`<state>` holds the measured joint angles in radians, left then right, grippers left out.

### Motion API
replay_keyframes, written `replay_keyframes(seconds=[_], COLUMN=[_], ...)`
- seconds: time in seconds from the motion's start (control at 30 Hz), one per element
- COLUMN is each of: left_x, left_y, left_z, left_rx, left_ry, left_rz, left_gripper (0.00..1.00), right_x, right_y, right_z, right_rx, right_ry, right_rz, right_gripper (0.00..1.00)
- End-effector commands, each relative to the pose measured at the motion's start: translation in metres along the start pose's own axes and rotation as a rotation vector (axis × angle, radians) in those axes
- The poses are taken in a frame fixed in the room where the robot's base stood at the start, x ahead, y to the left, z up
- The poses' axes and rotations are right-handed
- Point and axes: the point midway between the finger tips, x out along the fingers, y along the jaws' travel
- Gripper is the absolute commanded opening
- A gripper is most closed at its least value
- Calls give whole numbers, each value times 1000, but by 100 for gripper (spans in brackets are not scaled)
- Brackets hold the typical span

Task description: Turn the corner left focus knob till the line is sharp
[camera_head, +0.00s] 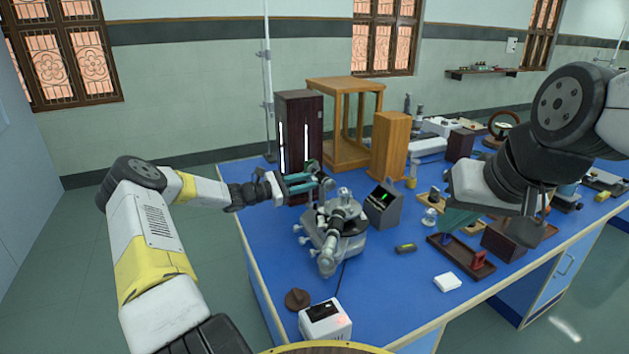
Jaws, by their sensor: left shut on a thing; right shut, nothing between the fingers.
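The grey spectrometer (345,243) stands on the blue bench, with a telescope tube pointing toward me. My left gripper (318,180) reaches in from the left at the spectrometer's back left. Its teal fingers are shut on what looks like the focus knob, which is mostly hidden between them. A dark grey box with a slanted screen (383,199) stands just right of the spectrometer. A green mark shows on the screen, too small to tell whether it is sharp. My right gripper (456,222) is shut and empty above the right part of the bench.
A dark cabinet with bright slits (300,125) stands behind my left gripper, beside an open wooden frame (343,88). A white box (325,321) and a brown disc (297,299) lie at the front. A brown tray (461,257) is below my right gripper.

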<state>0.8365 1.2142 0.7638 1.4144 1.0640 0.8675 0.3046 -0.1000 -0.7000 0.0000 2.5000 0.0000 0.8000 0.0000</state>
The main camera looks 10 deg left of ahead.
Motion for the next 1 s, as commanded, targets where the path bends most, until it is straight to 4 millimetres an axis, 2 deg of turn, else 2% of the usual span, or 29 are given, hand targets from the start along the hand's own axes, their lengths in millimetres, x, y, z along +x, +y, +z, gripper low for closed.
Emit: replay_keyframes(seconds=[0.2,0.5,1.0], left_x=[-1,-1,-1], left_y=[1,2,1], left_z=[-1,-1,-2], left_rx=[-176,-338,-402], left_ry=[4,4,4], left_rz=[2,3,3], left_gripper=[0,0,0], right_x=[0,0,0], right_y=[0,0,0], right_z=[0,0,0], right_rx=[0,0,0], right_ry=[0,0,0], right_rz=[0,0,0], right_gripper=[0,0,0])
